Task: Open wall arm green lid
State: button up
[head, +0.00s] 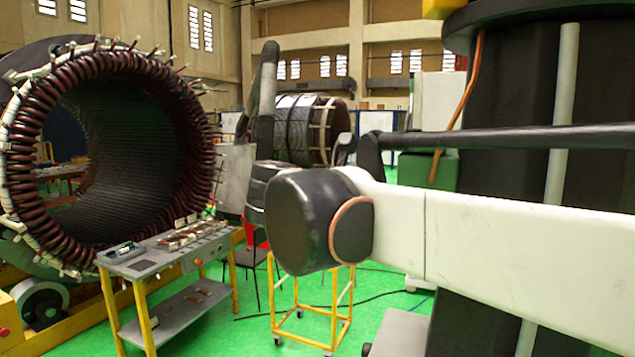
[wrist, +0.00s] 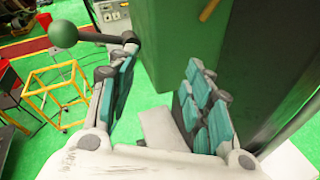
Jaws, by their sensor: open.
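A tall green box-like surface (wrist: 185,35), with a darker green side to its right, fills the upper middle of the wrist view. A green block (head: 428,168) shows in the head view behind a dark bar; I cannot tell whether it is the same thing or where its lid edge lies. A dark rod with a green ball end (wrist: 63,30) reaches from the upper left to beside my left finger; contact is unclear. My gripper (wrist: 162,58) is open, with teal pads, in front of the green surface. Nothing is clearly held between the fingers. I cannot make it out in the head view.
A yellow-framed cart (head: 312,310) stands on the green floor; a yellow frame also shows in the wrist view (wrist: 55,92). A grey worktable (head: 165,250) with small parts stands before a large wound stator (head: 190,130). An orange cable (head: 460,105) hangs at the right.

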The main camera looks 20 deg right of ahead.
notch_tip(320, 180, down, 9)
jog(key=s+m+y+b, duration=0.2)
jog(key=b, duration=0.1)
jog(key=shift+a, duration=0.3)
jog(key=shift+s+r, duration=0.1)
jog(key=shift+s, duration=0.05)
